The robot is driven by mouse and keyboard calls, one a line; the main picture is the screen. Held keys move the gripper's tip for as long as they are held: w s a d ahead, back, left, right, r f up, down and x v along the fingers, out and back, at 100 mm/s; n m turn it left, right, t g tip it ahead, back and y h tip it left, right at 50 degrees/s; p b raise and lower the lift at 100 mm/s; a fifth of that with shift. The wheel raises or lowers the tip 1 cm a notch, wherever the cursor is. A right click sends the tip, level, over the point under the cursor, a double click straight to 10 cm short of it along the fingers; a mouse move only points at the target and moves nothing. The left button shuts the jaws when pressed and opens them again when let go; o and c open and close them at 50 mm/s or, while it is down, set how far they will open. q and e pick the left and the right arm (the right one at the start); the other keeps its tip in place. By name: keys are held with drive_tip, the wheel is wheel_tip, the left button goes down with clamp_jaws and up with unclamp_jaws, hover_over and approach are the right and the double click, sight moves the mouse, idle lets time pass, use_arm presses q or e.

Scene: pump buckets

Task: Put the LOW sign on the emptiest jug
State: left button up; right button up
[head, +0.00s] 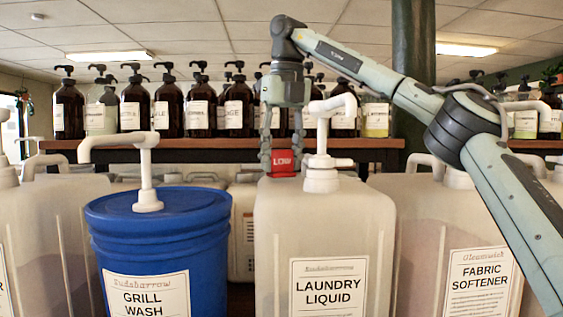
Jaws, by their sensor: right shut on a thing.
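The small red LOW sign (283,165) is held upright by my right gripper (282,158), whose fingers are on either side of it. The sign is at the top of the translucent LAUNDRY LIQUID jug (325,225), just left of its white pump (322,150). I cannot tell whether its lower edge touches the jug. The FABRIC SOFTENER jug (425,205) on the right shows a darker liquid level partway down. Another translucent jug (45,215) is at the left edge, also with a faint level. The level in the LAUNDRY LIQUID jug is not clear. My left gripper is not in view.
A blue GRILL WASH bucket (165,235) with a white pump (146,170) stands left of the LAUNDRY LIQUID jug. More pale jugs stand behind. A wooden shelf (210,143) at the back carries several brown pump bottles (237,105). A dark green column (413,80) rises behind my arm.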

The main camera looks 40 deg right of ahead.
drive_tip(key=shift+f, duration=0.6)
drive_tip(key=o, duration=1.1)
drive_tip(key=shift+s+a+r, duration=0.1)
drive_tip(key=shift+s+r, duration=0.2)
drive_tip(key=shift+r, duration=1.7)
drive_tip(key=shift+s+r, duration=0.3)
drive_tip(key=shift+r, duration=1.7)
drive_tip(key=shift+s+a+r, duration=0.1)
drive_tip(key=shift+s+r, duration=0.2)
drive_tip(key=shift+r, duration=1.7)
